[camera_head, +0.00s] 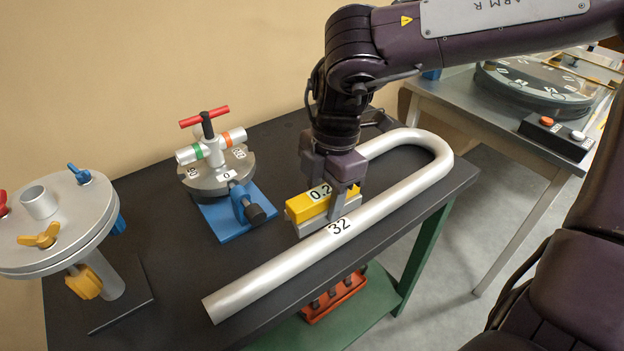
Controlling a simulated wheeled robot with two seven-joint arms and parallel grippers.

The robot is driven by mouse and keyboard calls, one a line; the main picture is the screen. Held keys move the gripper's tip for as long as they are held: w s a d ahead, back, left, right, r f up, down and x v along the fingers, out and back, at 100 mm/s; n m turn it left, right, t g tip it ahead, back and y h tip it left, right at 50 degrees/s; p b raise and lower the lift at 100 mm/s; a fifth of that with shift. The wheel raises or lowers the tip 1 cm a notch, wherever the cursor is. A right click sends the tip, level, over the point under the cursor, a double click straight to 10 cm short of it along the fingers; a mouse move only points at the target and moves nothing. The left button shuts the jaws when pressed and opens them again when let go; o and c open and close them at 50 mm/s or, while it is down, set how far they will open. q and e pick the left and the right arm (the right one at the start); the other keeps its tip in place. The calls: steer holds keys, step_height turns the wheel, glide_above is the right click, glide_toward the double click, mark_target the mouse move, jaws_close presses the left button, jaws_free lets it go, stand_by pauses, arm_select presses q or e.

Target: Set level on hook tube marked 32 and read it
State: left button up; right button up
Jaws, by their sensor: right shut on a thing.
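The silver hook tube (270,279) marked 32 lies on the dark table, its long leg running from front left to a bend (440,150) at the right. Its short leg goes back behind my right gripper, where its end is hidden. The yellow level (306,208) with a grey base carries a label reading 0.2. My right gripper (334,178) comes down from above and is shut on the level. The level's base appears close beside the long leg, left of the number 32; I cannot tell whether they touch. No bubble or reading is visible. My left gripper is not in view.
A blue-based clamp fixture (228,213) with a red-handled valve stands at back left. A grey round flange stand (65,245) is at far left. A metal side table (465,108) holds a round dial and a button box (556,135). An orange rack (335,297) sits below.

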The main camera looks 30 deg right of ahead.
steer(key=shift+w, duration=0.15)
steer(key=shift+n, duration=0.3)
steer(key=shift+s+f+b, duration=0.25)
steer(key=shift+f+b, duration=0.3)
step_height(320, 180, down, 2)
steer(key=shift+w+f+b, duration=0.1)
steer(key=shift+f+b, duration=0.15)
steer(key=shift+b, duration=0.6)
steer(key=shift+f, duration=0.3)
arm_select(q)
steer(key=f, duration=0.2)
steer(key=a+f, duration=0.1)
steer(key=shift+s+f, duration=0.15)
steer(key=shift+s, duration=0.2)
arm_select(e)
steer(key=shift+f, duration=0.15)
arm_select(q)
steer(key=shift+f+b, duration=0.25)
steer(key=shift+b, duration=0.2)
arm_select(e)
steer(key=shift+f, duration=0.15)
